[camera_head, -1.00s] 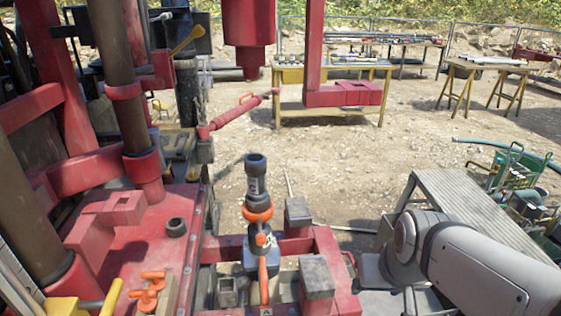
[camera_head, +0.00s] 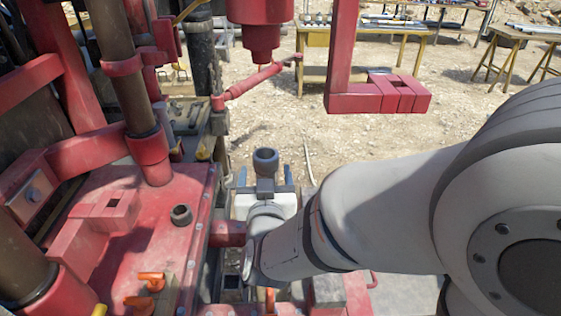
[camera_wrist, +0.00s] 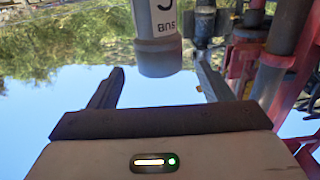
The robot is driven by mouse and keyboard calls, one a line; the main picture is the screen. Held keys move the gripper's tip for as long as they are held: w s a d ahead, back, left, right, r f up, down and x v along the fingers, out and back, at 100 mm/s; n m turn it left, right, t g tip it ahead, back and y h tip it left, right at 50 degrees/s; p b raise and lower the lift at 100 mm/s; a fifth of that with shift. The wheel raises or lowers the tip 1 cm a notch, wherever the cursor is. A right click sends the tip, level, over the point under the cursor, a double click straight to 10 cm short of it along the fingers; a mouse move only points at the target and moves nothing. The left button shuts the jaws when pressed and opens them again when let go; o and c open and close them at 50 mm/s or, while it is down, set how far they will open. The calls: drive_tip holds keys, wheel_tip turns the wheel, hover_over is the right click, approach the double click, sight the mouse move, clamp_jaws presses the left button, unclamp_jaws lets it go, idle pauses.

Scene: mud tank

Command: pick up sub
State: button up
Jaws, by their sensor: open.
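The sub is a dark grey and white cylinder standing upright, and its top (camera_head: 265,160) shows just beyond my gripper in the head view. Its lower part is hidden behind my gripper and arm. In the wrist view, which is upside down, the sub (camera_wrist: 158,38) has dark lettering on its white side. My gripper (camera_head: 265,176) is open, with one finger to each side of the sub in the picture. In the wrist view, my gripper (camera_wrist: 158,80) has its fingertips near the sub's top end. I see no contact, and the exact depth is unclear.
A red rig deck (camera_head: 120,235) with posts lies at left, carrying a dark ring (camera_head: 181,215) and orange handles (camera_head: 152,281). A red block (camera_head: 375,96) on a hanging arm is beyond the sub. Tables (camera_head: 350,40) stand farther back on open gravel.

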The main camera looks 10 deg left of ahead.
sight(265, 149)
drive_tip(key=shift+w+a+r, duration=0.15)
drive_tip(key=shift+a, duration=0.05)
drive_tip(key=p+x, duration=0.1)
drive_tip(key=x, duration=0.2)
drive_tip(key=p+x, duration=0.1)
drive_tip(key=x, duration=0.3)
drive_tip(key=shift+w+d, duration=0.15)
drive_tip(key=shift+w, duration=0.2)
drive_tip(key=shift+s, duration=0.1)
drive_tip(key=shift+c, duration=0.5)
clamp_jaws()
drive_tip(key=shift+r, duration=0.2)
